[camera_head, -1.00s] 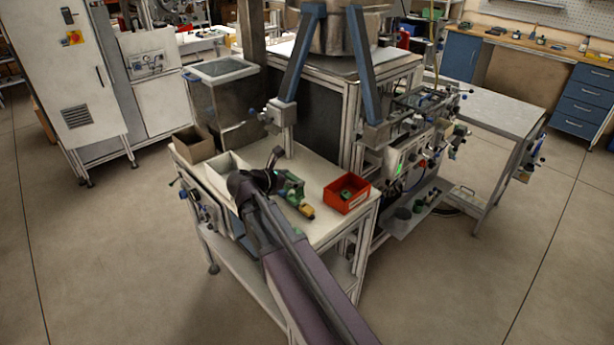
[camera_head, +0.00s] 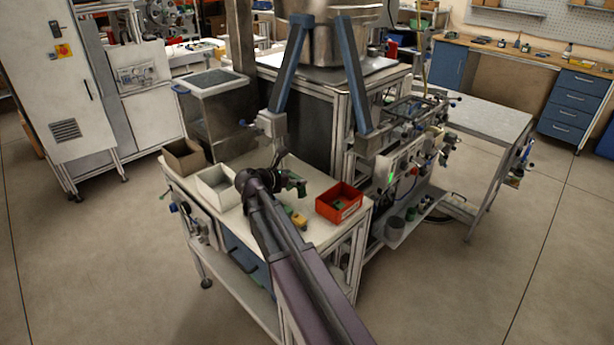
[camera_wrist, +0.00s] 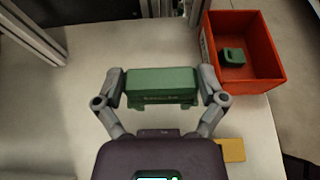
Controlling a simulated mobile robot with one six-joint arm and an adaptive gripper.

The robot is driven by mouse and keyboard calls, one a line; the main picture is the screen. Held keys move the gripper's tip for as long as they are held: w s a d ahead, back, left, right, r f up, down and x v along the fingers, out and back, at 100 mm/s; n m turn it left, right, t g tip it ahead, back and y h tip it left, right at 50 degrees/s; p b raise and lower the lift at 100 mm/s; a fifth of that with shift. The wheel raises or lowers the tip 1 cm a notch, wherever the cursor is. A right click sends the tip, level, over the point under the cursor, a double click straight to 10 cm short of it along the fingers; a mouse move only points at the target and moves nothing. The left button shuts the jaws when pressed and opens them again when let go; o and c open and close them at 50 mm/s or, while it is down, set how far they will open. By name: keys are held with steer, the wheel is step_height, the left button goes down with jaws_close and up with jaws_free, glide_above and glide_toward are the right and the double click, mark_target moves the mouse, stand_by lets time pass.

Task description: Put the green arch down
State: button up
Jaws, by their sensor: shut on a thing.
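My gripper (camera_wrist: 163,90) is shut on the green arch (camera_wrist: 162,84), with one finger at each end of it in the wrist view. The arch looks level, seen from above, over the white tabletop (camera_wrist: 75,110). I cannot tell whether it touches the table. In the head view the arch (camera_head: 297,185) shows as a green piece just beyond the end of my arm, left of the red bin.
A red bin (camera_wrist: 262,85) with a green piece (camera_wrist: 234,57) inside stands at the right. A yellow block (camera_wrist: 231,150) lies near the gripper. A white bin (camera_head: 217,185) and a brown box (camera_head: 184,157) stand at the left of the table.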

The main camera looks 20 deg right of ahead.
steer(key=w+d, duration=0.4)
steer(key=d, duration=0.1)
steer(key=shift+w+d+f, duration=0.2)
steer(key=shift+d+f, duration=0.1)
steer(key=shift+f, duration=0.05)
steer(key=shift+d, duration=0.1)
steer(key=f+b, duration=0.1)
steer(key=d+f+b, duration=0.1)
steer(key=shift+w+b, duration=0.3)
steer(key=shift+w, duration=0.1)
steer(key=shift+f+b, duration=0.8)
steer(key=shift+f, duration=0.05)
steer(key=shift+f, duration=0.2)
steer(key=o, duration=0.8)
steer(key=shift+r, duration=0.1)
steer(key=shift+r, duration=0.15)
